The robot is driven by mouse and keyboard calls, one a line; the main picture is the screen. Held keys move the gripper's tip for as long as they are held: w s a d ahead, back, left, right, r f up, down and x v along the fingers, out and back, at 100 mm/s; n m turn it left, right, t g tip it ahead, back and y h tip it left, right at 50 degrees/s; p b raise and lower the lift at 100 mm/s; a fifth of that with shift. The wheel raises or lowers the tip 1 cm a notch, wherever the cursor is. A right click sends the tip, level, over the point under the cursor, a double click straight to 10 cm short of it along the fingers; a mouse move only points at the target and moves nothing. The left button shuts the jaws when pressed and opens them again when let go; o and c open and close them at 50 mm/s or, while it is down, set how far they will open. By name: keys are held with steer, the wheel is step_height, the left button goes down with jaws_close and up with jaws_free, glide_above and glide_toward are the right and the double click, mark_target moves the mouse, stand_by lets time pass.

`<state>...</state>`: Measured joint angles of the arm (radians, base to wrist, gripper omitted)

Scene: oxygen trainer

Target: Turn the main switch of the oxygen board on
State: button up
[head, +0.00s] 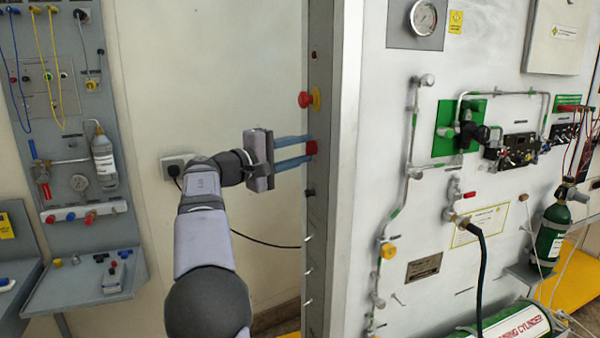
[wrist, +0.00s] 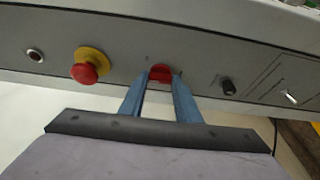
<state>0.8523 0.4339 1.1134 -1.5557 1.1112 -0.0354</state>
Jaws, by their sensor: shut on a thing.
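The main switch (wrist: 160,73) is a red switch on the grey side panel of the oxygen board (head: 340,200). In the head view the red switch (head: 312,147) shows at the tips of my gripper's blue fingers. My gripper (head: 311,148) reaches in from the left, level with the switch. In the wrist view my gripper's fingertips (wrist: 162,76) lie on either side of the red switch, and the fingers are shut on it. The fingertips partly hide the switch's sides, and its exact turn position cannot be told.
A red emergency button on a yellow ring (wrist: 88,70) sits beside the switch; it is above it in the head view (head: 306,100). A black knob (wrist: 228,86) is on the other side. A wall socket (head: 178,167) with a cable is behind my arm.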

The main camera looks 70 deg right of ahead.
steer(key=shift+w+d+f+m+g+h+b, duration=0.15)
steer(key=shift+m+g+h+b, duration=0.3)
steer(key=shift+m+b, duration=1.25)
steer(key=shift+s+a+f+m+g+h+b, duration=0.15)
steer(key=shift+m+g+b, duration=0.45)
steer(key=shift+m+b, duration=1.1)
steer(key=shift+w+d+f+m+g+h+b, duration=0.1)
steer(key=shift+m+g+h+b, duration=0.35)
steer(key=shift+m+b, duration=1.25)
steer(key=o, duration=1)
steer(key=shift+o, duration=0.2)
